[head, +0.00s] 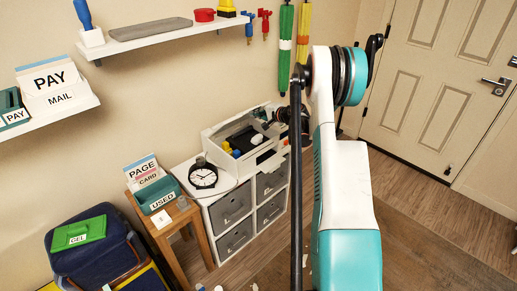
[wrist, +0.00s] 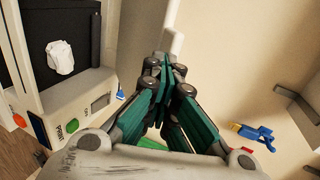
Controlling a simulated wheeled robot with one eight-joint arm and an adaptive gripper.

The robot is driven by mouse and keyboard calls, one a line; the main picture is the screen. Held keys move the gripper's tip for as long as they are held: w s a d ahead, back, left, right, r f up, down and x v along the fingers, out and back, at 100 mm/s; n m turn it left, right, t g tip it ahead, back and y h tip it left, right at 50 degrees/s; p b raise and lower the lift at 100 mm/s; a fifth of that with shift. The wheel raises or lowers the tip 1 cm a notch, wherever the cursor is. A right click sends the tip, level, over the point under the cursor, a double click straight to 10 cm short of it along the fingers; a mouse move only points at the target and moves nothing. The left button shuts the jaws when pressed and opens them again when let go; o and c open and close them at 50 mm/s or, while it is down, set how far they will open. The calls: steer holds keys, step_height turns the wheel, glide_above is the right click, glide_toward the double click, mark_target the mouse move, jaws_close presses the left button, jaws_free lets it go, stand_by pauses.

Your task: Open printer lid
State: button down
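The printer (head: 268,160) is a white box with a dark top on the drawer cabinet, left of my arm in the head view. In the wrist view the printer (wrist: 80,98) fills the left side, with colored buttons, a small label and a crumpled white paper (wrist: 60,57) on its black surface. I cannot clearly make out which part is the lid. My gripper (wrist: 166,62) has its teal fingers together at the tips, to the right of the printer. A pale bar (wrist: 175,32) shows just beyond the tips; no clear hold on it shows.
The white cabinet (head: 224,197) has grey drawers and an alarm clock (head: 203,175) on top. A wooden stool (head: 180,238) with card boxes stands left of it. A wall shelf (head: 150,38) hangs above. A blue clip-like object (wrist: 252,133) shows at right. Open floor lies toward the door (head: 440,85).

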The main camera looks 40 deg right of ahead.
steer(key=shift+w+a+r+p, duration=0.1)
steer(key=shift+w+r+p, duration=0.3)
steer(key=shift+w+r, duration=0.75)
steer(key=shift+w+r, duration=0.3)
steer(key=shift+w+a+r+p, duration=0.1)
steer(key=shift+w+r+p, duration=0.15)
steer(key=shift+w+r, duration=0.45)
steer(key=shift+w+a+r+p, duration=0.1)
steer(key=shift+w+r+p, duration=0.15)
steer(key=shift+w+r, duration=0.45)
steer(key=shift+w+f, duration=0.2)
steer(key=shift+w+r, duration=0.2)
steer(key=shift+w, duration=0.2)
steer(key=shift+s+d+f, duration=0.1)
steer(key=shift+s, duration=0.4)
steer(key=s+b, duration=0.1)
steer(key=s, duration=0.7)
steer(key=shift+d, duration=0.25)
